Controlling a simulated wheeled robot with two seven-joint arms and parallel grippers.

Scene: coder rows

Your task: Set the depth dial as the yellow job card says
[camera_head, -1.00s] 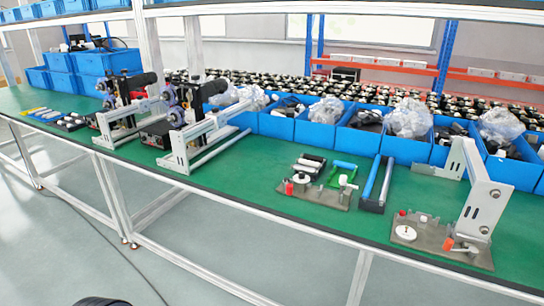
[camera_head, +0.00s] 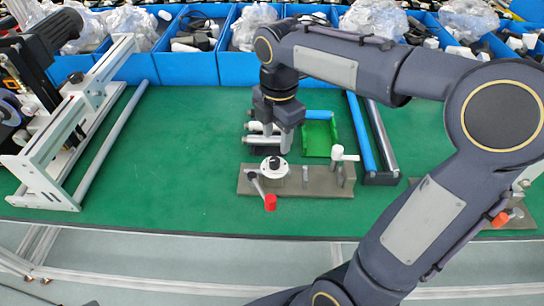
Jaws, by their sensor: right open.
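A grey fixture plate (camera_head: 322,185) lies on the green bench at centre. It carries a white round dial (camera_head: 274,172) with a black hub, a lever with a red knob (camera_head: 270,202), a short metal post and a white handle (camera_head: 343,155). No scale or marking on the dial is readable. My right gripper (camera_head: 278,148) points down just above and behind the dial, open and empty, apart from it as far as I can tell. No yellow job card is recognisable in view. My left gripper is out of view.
Behind the fixture are white-and-dark cylinders, a green tray (camera_head: 317,140) and a rack with a blue rod (camera_head: 361,132). Blue bins (camera_head: 190,68) line the back. Green bench left of centre is clear.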

